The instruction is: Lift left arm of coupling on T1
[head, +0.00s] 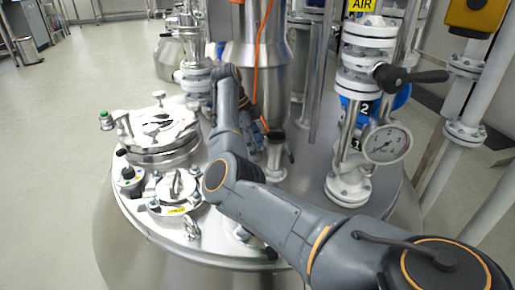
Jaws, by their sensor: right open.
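My right arm reaches in from the lower right across the steel vessel lid (300,210). My right gripper (256,134) is over the back middle of the lid, small and partly hidden by my own arm. It is open, and nothing shows between its fingers. A short flanged metal fitting (275,160) stands on the lid just right of and below the gripper. I cannot tell whether they touch. No T1 label is readable, and I cannot tell for sure which fitting is the coupling or where its left arm is. My left gripper is not in view.
A white valve stack with a black handle (410,76) and a pressure gauge (387,144) stands on the right. A round hatch (160,152) and a smaller clamped port (175,190) are on the left. An orange cable (260,45) hangs behind the gripper.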

